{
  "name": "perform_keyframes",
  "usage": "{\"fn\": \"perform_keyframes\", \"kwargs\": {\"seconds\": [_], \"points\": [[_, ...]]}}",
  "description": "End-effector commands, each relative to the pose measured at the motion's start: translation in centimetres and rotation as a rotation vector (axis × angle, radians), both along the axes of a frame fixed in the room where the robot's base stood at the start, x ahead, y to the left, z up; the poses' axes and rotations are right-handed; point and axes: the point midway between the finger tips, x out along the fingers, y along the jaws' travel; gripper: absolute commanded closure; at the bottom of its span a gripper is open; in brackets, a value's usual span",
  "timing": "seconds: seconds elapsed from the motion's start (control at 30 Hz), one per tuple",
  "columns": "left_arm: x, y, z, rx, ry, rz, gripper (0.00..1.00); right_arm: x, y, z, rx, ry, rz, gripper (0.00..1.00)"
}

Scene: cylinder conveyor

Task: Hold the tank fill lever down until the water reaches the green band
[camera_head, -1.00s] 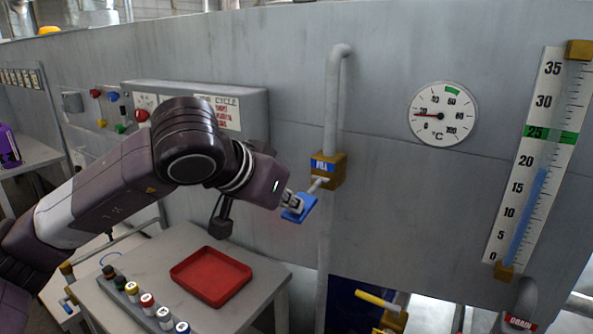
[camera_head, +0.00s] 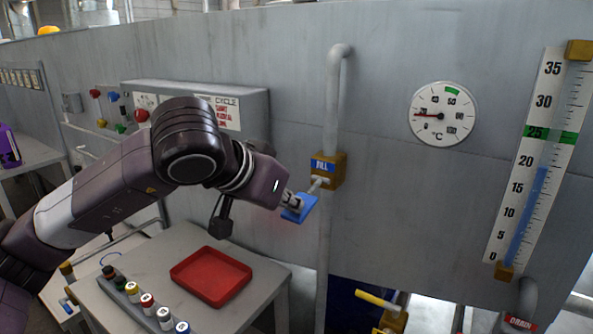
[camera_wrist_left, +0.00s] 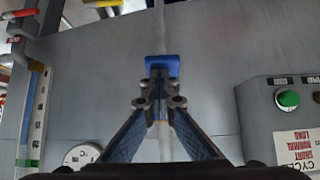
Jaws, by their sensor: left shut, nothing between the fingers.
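The fill valve (camera_head: 328,170) is a brass block with a blue FILL label on a vertical grey pipe. Its lever ends in a blue paddle (camera_head: 300,209), which also shows in the left wrist view (camera_wrist_left: 162,64). My left gripper (camera_head: 292,201) is shut and empty, with its fingertips at the paddle; whether they press on it I cannot tell. The level gauge (camera_head: 515,170) at the right has a blue water column (camera_head: 526,215) reaching a little below 20. The green band (camera_head: 550,134) is at 25, above the water top. My right gripper is not in view.
A table (camera_head: 135,305) at the lower left holds a red tray (camera_head: 211,276) and several capped cylinders. A round temperature dial (camera_head: 442,113) is on the wall. A yellow-handled lever (camera_head: 377,300) and a DRAIN pipe (camera_head: 522,300) are low at the right.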

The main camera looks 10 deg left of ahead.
Motion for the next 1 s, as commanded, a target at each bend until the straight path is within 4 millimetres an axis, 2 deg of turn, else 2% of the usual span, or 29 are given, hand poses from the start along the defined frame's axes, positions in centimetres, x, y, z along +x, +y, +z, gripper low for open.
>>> {"fn": "perform_keyframes", "kwargs": {"seconds": [0.03, 0.77, 0.87, 1.0], "points": [[-0.2, 0.0, -0.8, 0.008, 0.018, -0.001, 1.0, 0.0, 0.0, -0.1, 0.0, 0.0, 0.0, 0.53], [-0.2, 0.0, -0.7, 0.008, 0.018, -0.001, 1.0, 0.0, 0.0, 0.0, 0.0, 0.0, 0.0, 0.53], [-0.4, 0.0, 0.0, 0.008, 0.016, -0.002, 1.0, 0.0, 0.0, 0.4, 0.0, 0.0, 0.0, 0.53], [-1.1, -0.1, 2.7, 0.005, 0.007, -0.002, 1.0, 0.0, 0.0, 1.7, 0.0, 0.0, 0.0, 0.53]]}}
